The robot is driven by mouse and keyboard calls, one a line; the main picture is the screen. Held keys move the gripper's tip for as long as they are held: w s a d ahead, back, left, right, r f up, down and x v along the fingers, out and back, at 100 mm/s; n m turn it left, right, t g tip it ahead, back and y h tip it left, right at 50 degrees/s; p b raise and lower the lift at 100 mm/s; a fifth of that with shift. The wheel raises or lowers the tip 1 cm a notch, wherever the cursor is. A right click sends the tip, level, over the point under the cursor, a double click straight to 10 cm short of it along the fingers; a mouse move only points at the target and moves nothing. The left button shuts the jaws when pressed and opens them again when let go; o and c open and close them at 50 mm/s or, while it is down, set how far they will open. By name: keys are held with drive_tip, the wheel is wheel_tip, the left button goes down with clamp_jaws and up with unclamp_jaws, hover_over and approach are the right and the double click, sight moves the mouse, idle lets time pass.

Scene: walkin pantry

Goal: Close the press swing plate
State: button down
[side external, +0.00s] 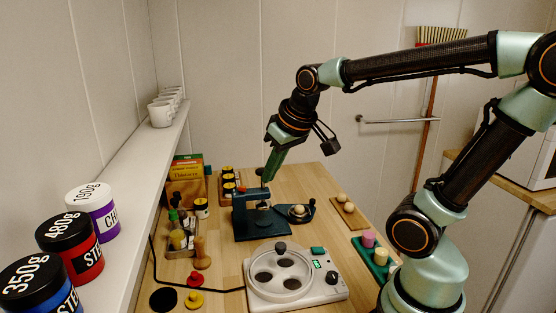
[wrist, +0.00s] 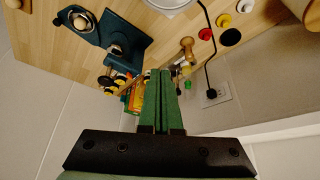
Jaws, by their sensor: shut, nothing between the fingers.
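The press (side external: 258,226) is a dark teal block with an upright body, standing on the wooden table in the middle of the side view. Its swing plate (side external: 309,208) sticks out to the right of the body, open, with a round pale piece on it. In the wrist view the press (wrist: 130,38) is at upper left, and the swing plate (wrist: 90,33) reaches out to its left. My gripper (side external: 267,180) is above the press body, pointing down, green fingers shut and empty. In the wrist view the shut fingers (wrist: 158,74) are right of the press, apart from the plate.
A white round-topped appliance (side external: 297,289) stands in front of the press. A rack of bottles (side external: 180,236) and boxes (side external: 186,181) are to its left. A board with balls (side external: 349,212) and a green tray (side external: 374,257) lie right. A shelf (side external: 140,165) runs along the left wall.

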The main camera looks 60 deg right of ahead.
drive_tip(key=w+d+f+m+g+h, duration=0.1)
drive_tip(key=w+d+f+m, duration=0.15)
drive_tip(key=d, duration=0.55)
drive_tip(key=w+d+f+m, duration=0.2)
drive_tip(key=w+d, duration=0.1)
drive_tip(key=d, duration=0.4)
drive_tip(key=w+d+f+m+g+h, duration=0.1)
drive_tip(key=w+d+f+m, duration=0.15)
drive_tip(key=d, duration=0.55)
drive_tip(key=s+d+f+m, duration=0.1)
drive_tip(key=s+d+f, duration=0.1)
drive_tip(key=d+f, duration=0.55)
drive_tip(key=shift+g, duration=0.3)
drive_tip(key=x, duration=0.3)
drive_tip(key=d+x, duration=0.1)
drive_tip(key=x, duration=0.4)
drive_tip(key=shift+s+d+f, duration=0.15)
drive_tip(key=shift+s+d, duration=0.05)
drive_tip(key=shift+d, duration=0.2)
drive_tip(key=shift+s+a, duration=1)
drive_tip(key=shift+a, duration=0.2)
